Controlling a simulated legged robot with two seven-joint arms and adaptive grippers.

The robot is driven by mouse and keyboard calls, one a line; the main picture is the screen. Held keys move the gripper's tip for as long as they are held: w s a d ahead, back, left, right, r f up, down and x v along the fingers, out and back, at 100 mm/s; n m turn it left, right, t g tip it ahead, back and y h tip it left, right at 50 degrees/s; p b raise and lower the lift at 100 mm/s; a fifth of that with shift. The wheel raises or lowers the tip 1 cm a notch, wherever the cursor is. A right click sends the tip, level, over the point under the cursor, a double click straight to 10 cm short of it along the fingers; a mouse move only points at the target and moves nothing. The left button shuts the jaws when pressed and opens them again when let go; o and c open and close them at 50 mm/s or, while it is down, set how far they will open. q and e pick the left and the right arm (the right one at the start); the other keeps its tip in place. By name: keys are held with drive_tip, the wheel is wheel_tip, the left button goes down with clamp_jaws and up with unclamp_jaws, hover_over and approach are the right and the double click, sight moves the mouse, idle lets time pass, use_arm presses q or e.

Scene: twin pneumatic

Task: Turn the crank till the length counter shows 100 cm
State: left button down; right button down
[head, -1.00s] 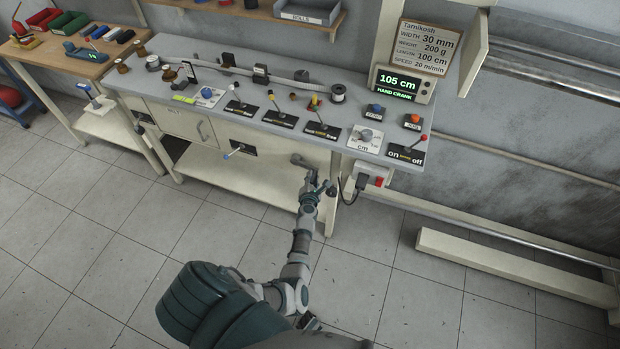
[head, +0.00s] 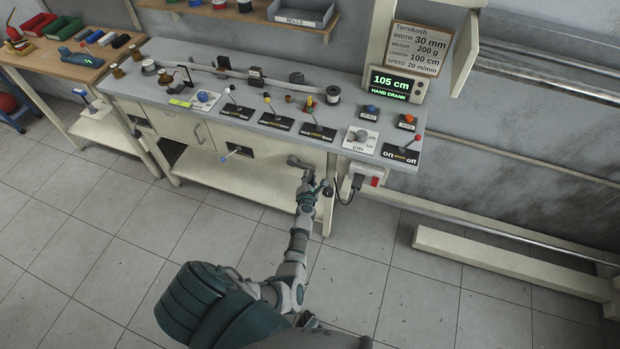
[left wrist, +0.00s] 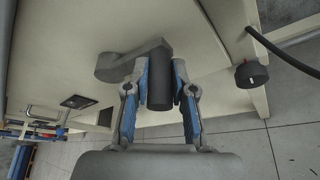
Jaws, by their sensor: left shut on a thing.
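The length counter (head: 391,84) on the right of the machine bench reads 105 cm in green, with HAND CRANK below. A card (head: 419,46) above it lists length 100 cm. The grey crank (head: 296,161) is on the bench front; its arm shows in the left wrist view (left wrist: 120,64). My left gripper (head: 311,180) is at the crank. In the left wrist view, its blue-padded fingers (left wrist: 160,95) are shut around the dark crank handle (left wrist: 160,75). In the head view the arm hides much of the handle. My right gripper is not in view.
The grey bench top (head: 215,103) carries spools, levers and knobs. An on/off lever (head: 402,155) is at its right end. A black knob (left wrist: 251,74) and a cable are right of the crank in the left wrist view. The tiled floor (head: 150,230) in front is clear.

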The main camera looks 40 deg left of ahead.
use_arm(q)
drive_tip(key=shift+a+r, duration=0.25)
drive_tip(key=shift+a, duration=0.15)
drive_tip(key=c, duration=1)
unclamp_jaws()
drive_tip(key=shift+s+f, duration=0.1)
drive_tip(key=v, duration=0.7)
drive_tip(key=shift+s+d, duration=0.2)
drive_tip(key=shift+a, duration=0.1)
